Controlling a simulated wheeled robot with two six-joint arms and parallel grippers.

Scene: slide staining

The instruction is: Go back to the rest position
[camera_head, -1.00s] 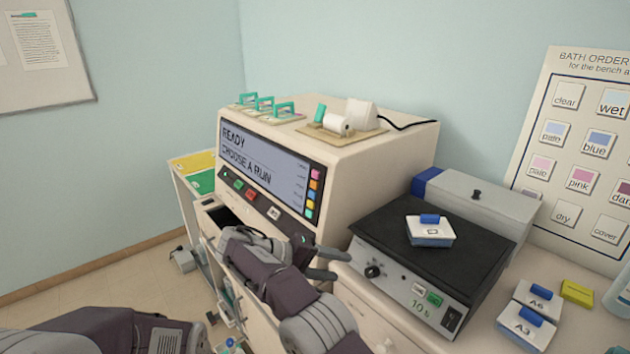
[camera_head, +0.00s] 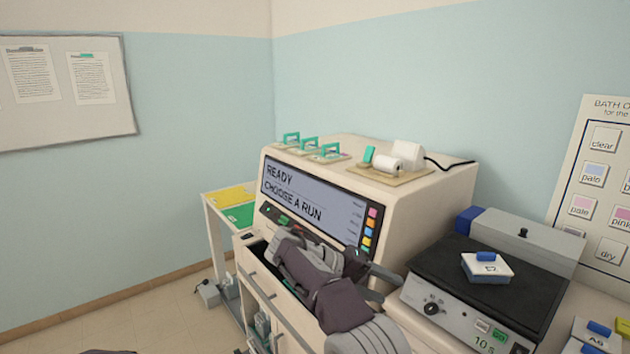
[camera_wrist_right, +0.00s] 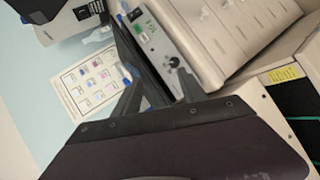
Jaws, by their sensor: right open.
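My right gripper (camera_head: 376,270) is in front of the stainer's lower right front, with its fingers pointing right toward the hotplate. It is open and I see nothing between its fingers. In the right wrist view the two dark fingers (camera_wrist_right: 158,88) are spread apart, with the hotplate's side and the wall chart beyond them. My left gripper is out of view; only a dark sliver, probably of my left arm, shows at the bottom left edge.
The beige stainer (camera_head: 420,215) reads "READY CHOOSE A RUN", with an open drawer below. The black hotplate (camera_head: 450,265) carries a blue-handled slide box (camera_head: 487,268). A grey box (camera_head: 540,247) stands behind it. Lidded boxes (camera_head: 595,338) are at the right.

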